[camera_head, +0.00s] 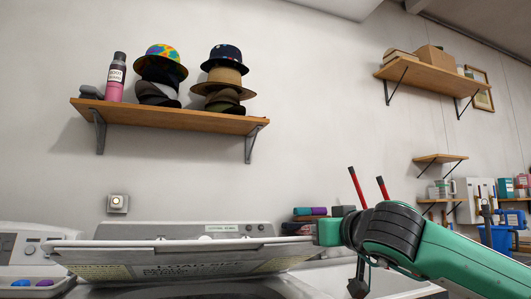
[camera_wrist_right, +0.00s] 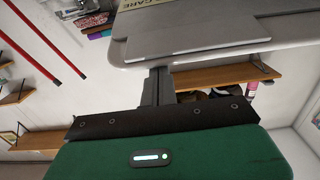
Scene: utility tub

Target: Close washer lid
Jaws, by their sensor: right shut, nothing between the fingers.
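The washer lid (camera_head: 185,249) is a pale panel with printed labels on its inner face, partly open and tilted above the washer at the lower left of the head view. The washer's control panel (camera_head: 190,230) shows behind it. My right gripper (camera_head: 322,233) is at the lid's right edge, its green hand beside the lid corner. In the right wrist view, the shut fingers (camera_wrist_right: 157,84) reach to the edge of the lid (camera_wrist_right: 200,48), with nothing between them. I cannot tell whether they touch it. My left gripper is not in view.
A wall shelf (camera_head: 180,116) with stacked hats and a pink bottle hangs above the washer. Another machine (camera_head: 30,255) stands at the left. Red handles (camera_head: 357,187) rise behind my right arm.

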